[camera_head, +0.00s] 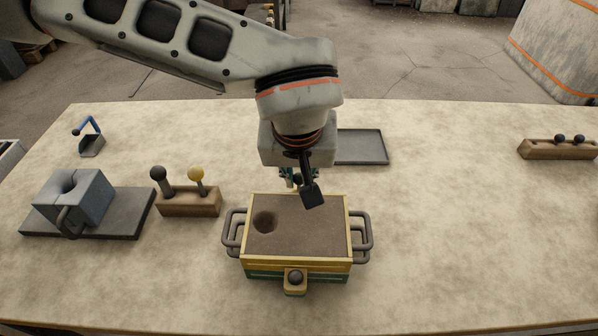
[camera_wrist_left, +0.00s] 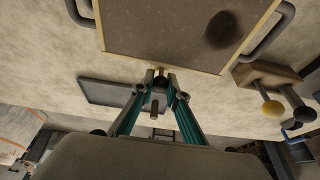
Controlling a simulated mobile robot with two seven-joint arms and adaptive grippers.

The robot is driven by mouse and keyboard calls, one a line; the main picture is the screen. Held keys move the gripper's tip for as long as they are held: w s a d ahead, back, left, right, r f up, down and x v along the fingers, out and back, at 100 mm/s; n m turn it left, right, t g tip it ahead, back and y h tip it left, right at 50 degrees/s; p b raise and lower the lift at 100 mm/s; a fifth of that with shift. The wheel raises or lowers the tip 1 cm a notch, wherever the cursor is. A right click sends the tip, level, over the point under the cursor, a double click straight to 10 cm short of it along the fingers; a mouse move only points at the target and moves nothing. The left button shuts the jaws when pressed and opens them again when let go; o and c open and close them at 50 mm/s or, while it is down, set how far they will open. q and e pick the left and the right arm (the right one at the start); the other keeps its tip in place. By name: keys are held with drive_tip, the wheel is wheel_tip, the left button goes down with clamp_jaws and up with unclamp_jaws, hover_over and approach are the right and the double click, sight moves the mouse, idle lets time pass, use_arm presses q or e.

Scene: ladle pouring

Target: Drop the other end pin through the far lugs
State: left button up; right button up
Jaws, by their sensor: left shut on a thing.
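The moulding box (camera_head: 349,230), with a yellow and green frame packed with brown sand, stands at the front middle of the table. One end pin (camera_head: 296,277) with a dark round knob sits in its near lugs. My left gripper (camera_head: 292,180) points down just behind the box's far wall, partly hidden by a dark part of my wrist. In the left wrist view its fingers (camera_wrist_left: 160,88) are shut on the other end pin, whose dark knob (camera_wrist_left: 160,79) shows beside the yellow far lug (camera_wrist_left: 161,71). I cannot tell how far the pin is in the lugs.
A grey tray (camera_head: 362,147) lies behind the box. To the left are a wooden holder (camera_head: 188,203) with dark and yellow knobbed tools, a grey block (camera_head: 75,198) on a dark plate, and a blue-handled scoop (camera_head: 91,146). A wooden rack (camera_head: 557,149) stands far right. The right front table is clear.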

use_arm(q)
drive_tip(key=shift+f, duration=0.8)
use_arm(e)
drive_tip(key=shift+s+a+f, duration=0.1)
drive_tip(key=shift+s+f, duration=0.05)
drive_tip(key=shift+f, duration=0.15)
use_arm(q)
drive_tip(key=o, duration=0.9)
drive_tip(key=o, duration=0.6)
drive_tip(key=shift+c, duration=0.2)
drive_tip(key=shift+r+p, duration=1.55)
drive_tip(key=shift+r, duration=1.55)
use_arm(e)
wheel_tip(320, 180, up, 6)
drive_tip(key=w, duration=0.2)
drive_tip(key=shift+w+t, duration=0.3)
drive_tip(key=shift+t, duration=0.1)
